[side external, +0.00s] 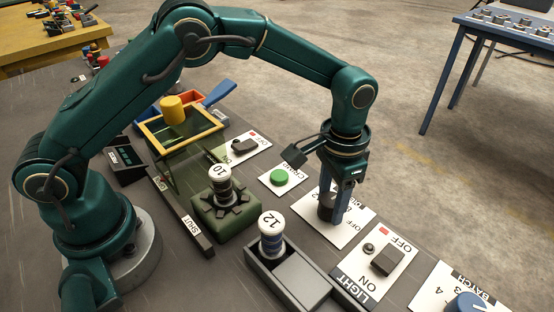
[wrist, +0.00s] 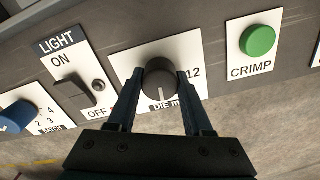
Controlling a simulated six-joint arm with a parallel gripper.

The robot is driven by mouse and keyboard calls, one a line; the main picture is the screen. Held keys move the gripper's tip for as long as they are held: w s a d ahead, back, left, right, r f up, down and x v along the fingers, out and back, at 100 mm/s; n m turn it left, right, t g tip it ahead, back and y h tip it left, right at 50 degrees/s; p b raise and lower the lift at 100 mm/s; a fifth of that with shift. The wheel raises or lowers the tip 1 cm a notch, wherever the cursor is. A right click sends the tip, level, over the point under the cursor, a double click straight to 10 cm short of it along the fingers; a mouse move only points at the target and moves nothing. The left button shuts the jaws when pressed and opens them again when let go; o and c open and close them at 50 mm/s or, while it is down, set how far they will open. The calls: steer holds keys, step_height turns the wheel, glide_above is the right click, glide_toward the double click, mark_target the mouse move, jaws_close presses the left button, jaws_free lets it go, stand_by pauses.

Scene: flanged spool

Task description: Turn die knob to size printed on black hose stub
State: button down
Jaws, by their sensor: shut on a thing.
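The die knob (wrist: 160,76) is round and dark, on a white plate (wrist: 201,85) lettered "DIE m…". Its white pointer line faces the bottom of the wrist view. A "12" shows on its right; other numbers are hidden. My gripper (wrist: 160,74) is shut on the knob, one finger on each side; in the side view it reaches down to the panel (side external: 335,205). A dark banded stub (side external: 222,185) with white top marked "10" stands upright in the green die block (side external: 238,222).
The light switch (wrist: 75,93) is beside the knob on one side, the green crimp button (wrist: 258,40) on the other. A blue batch knob (wrist: 17,116) is farther along. A yellow-framed guard (side external: 160,147) stands behind the die block.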

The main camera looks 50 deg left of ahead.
mark_target(331, 199)
steer(key=n, duration=0.5)
steer(key=shift+n, duration=0.3)
stand_by(0.4)
steer(key=shift+c, duration=1.5)
jaws_free()
steer(key=shift+r, duration=2.6)
